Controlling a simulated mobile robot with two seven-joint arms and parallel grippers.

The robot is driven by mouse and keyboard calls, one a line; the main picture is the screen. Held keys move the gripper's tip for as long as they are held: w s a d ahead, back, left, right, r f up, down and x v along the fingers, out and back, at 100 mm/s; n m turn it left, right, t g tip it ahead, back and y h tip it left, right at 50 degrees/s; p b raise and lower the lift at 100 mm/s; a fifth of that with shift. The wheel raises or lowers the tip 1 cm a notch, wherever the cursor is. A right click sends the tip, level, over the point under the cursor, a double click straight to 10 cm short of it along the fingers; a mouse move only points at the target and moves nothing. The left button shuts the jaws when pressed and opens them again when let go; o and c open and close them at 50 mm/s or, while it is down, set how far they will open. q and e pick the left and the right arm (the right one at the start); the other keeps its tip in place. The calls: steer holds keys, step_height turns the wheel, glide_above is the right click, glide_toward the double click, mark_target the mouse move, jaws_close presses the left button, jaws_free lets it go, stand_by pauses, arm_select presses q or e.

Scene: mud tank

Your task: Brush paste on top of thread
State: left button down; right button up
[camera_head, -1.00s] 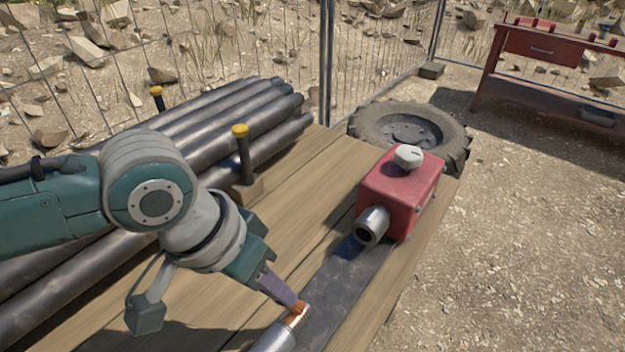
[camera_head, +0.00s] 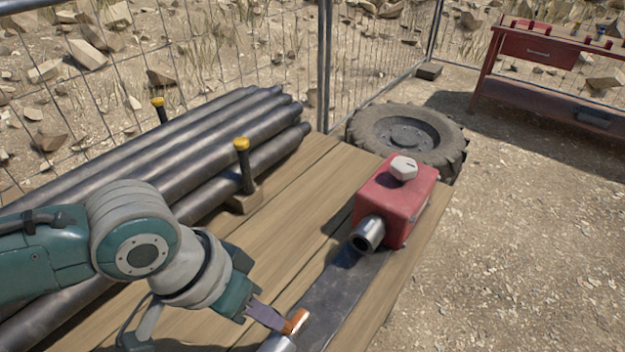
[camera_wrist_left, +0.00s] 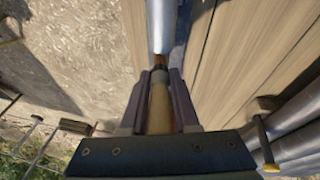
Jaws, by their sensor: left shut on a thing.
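My left gripper (camera_head: 268,316) is shut on a brush with a pale handle (camera_wrist_left: 160,108). Its orange-brown bristles (camera_head: 297,321) stick out past the fingertips, low in the head view. A grey metal pipe (camera_head: 279,343) lies just below the bristles and is mostly cut off by the bottom edge. In the left wrist view the pipe (camera_wrist_left: 162,22) points straight at the brush tip, and the bristles meet or overlap its near end. I cannot tell whether they touch, and the thread and any paste are not clear. My right gripper is not in view.
A red box (camera_head: 397,204) with a pale knob and a short metal tube stands on the plank table (camera_head: 310,210). Dark pipes (camera_head: 215,135) are stacked at left beside yellow-topped posts (camera_head: 243,165). A tyre (camera_head: 408,135) lies behind, and a red workbench (camera_head: 545,60) stands far right.

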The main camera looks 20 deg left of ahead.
arm_select(q)
steer(key=shift+w, duration=0.15)
steer(key=shift+w+d+f+b, duration=0.1)
steer(key=shift+w+d+b, duration=0.25)
steer(key=shift+w+b, duration=0.35)
steer(key=shift+w+p, duration=0.35)
steer(key=shift+p, duration=0.05)
steer(key=shift+d, duration=0.1)
step_height(320, 180, up, 6)
steer(key=p, duration=0.6)
